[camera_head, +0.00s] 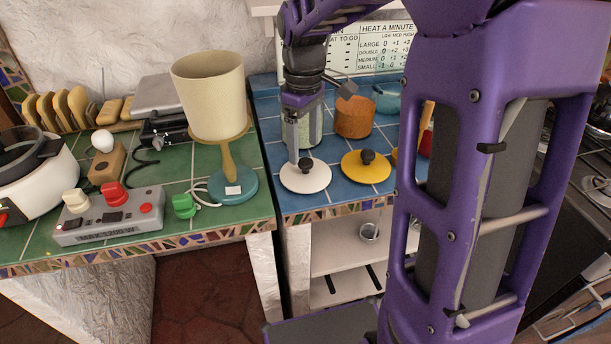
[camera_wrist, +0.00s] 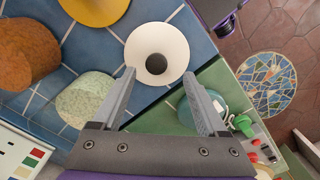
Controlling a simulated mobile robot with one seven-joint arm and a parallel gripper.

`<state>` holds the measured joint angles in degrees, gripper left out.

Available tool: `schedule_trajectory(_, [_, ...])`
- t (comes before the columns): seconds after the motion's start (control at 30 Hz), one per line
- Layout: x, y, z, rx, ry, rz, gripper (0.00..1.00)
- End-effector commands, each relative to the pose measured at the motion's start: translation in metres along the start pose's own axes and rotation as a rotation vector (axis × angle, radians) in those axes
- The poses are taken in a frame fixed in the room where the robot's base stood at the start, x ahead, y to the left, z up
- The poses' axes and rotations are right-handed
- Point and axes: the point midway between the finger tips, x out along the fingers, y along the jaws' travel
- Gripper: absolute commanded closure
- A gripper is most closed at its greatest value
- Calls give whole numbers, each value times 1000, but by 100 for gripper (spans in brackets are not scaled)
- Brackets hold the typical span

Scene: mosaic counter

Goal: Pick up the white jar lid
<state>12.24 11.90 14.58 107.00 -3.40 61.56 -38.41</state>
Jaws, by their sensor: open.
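The white jar lid (camera_head: 305,183) is a round disc with a dark knob, lying flat on the blue tiled counter near its front edge. It also shows in the wrist view (camera_wrist: 157,36), just beyond my fingertips, with the knob toward the gap between them. My gripper (camera_head: 294,155) points down above the lid's back left part in the head view. In the wrist view my gripper (camera_wrist: 159,76) is open, with nothing between its two fingers. Whether a fingertip touches the lid cannot be told.
A yellow lid (camera_head: 367,174) lies right of the white one. A pale green jar (camera_head: 315,130) and an orange-brown jar (camera_head: 354,119) stand behind. A lamp with a teal base (camera_head: 233,188) stands left on the green counter (camera_head: 178,165). Open shelves (camera_head: 345,257) lie below.

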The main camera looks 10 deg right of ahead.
Motion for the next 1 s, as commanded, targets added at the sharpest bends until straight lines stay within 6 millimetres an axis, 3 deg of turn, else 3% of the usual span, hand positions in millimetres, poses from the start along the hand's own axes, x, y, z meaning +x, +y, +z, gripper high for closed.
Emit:
schedule_trajectory(0.17, [12, 1, 0, 1, -1, -1, 24])
schedule_trajectory(0.43, [51, 5, 0, 2, -1, -2, 24])
schedule_trajectory(0.77, [57, 6, 0, 1, 1, 1, 24])
schedule_trajectory(1.0, [57, 6, 0, 1, 1, 1, 65])
